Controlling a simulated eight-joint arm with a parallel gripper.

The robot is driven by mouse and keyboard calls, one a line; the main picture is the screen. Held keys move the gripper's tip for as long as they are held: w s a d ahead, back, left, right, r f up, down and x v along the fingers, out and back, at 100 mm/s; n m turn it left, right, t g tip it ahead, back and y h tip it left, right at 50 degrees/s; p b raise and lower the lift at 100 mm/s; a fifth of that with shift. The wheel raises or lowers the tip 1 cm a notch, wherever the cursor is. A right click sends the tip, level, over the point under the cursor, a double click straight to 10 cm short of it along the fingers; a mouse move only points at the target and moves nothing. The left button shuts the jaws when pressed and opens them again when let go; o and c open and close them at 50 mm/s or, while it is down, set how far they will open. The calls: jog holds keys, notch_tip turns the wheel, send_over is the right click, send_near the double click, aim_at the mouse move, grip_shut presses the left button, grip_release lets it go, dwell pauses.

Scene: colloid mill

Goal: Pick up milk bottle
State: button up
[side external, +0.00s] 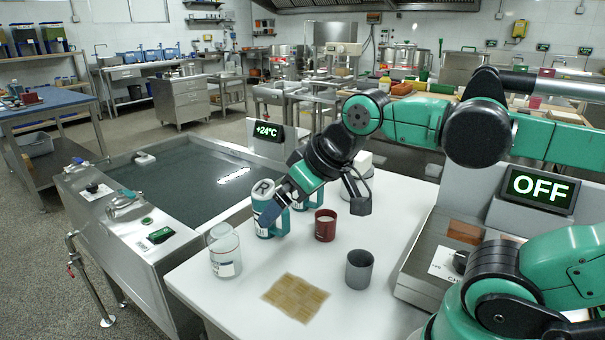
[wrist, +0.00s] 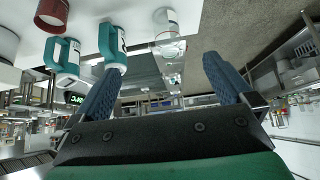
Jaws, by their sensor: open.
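The other bottle (wrist: 66,56) is mostly hidden behind my wrist in the side view. Which one holds milk I cannot tell. My gripper (side external: 270,211) is open, its blue fingers spread and nothing visible between them. In the wrist view (wrist: 160,68) one finger overlaps the nearer bottle; whether it touches I cannot tell.
A water basin (side external: 195,192) borders the table on the left; a scale-like unit with an "OFF" display (side external: 540,189) stands right.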

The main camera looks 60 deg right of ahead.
aim_at(212, 233)
jog(key=w+d+n+t+y, duration=0.2)
jog(key=w+n+t+y, duration=0.1)
jog(key=w+n+y, duration=0.85)
jog(key=f, duration=0.3)
jog(key=w+f+m+h, duration=0.1)
jog(key=f, duration=0.3)
jog(key=f+m, duration=0.1)
jog(key=f, duration=0.2)
jog(key=shift+w+a+f+m+h, duration=0.15)
jog(key=shift+a+f+m+h, duration=0.1)
jog(key=shift+h, duration=0.1)
jog(key=shift+w+a+f, duration=0.15)
jog(key=shift+f, duration=0.05)
jog(key=shift+x, duration=2.55)
jog(key=c, duration=1.2)
